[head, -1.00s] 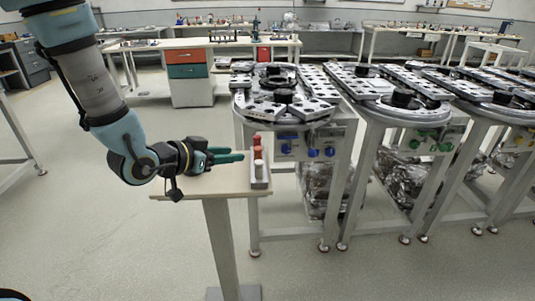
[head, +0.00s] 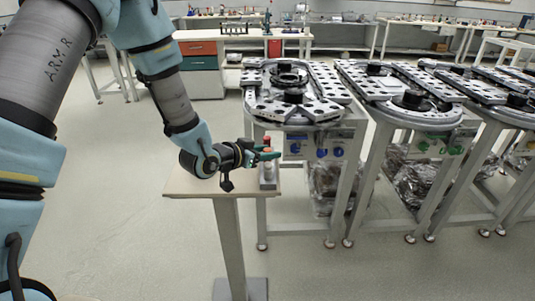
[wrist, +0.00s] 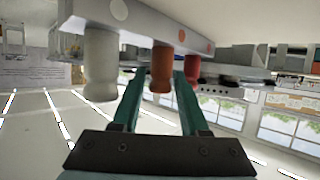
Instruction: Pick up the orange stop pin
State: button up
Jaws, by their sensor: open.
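The orange stop pin (wrist: 162,68) shows in the wrist view, which looks upside down. It stands in a light block (wrist: 150,22) between a white pin (wrist: 100,62) and a red pin (wrist: 193,66). My gripper (wrist: 159,78) is open, with one teal finger on each side of the orange pin in the picture. I cannot tell whether either finger touches it. In the head view, my gripper (head: 268,154) is at the row of pins, and its fingers hide most of the orange pin. The red pin's top (head: 267,140) shows just behind them.
The block stands at the right end of a small pedestal table (head: 190,184). Ring track stations (head: 293,110) stand close to its right and behind. Workbenches (head: 240,36) line the back. The floor in front is clear.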

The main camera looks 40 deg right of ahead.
grip_shut()
dwell(0.3)
dwell(0.4)
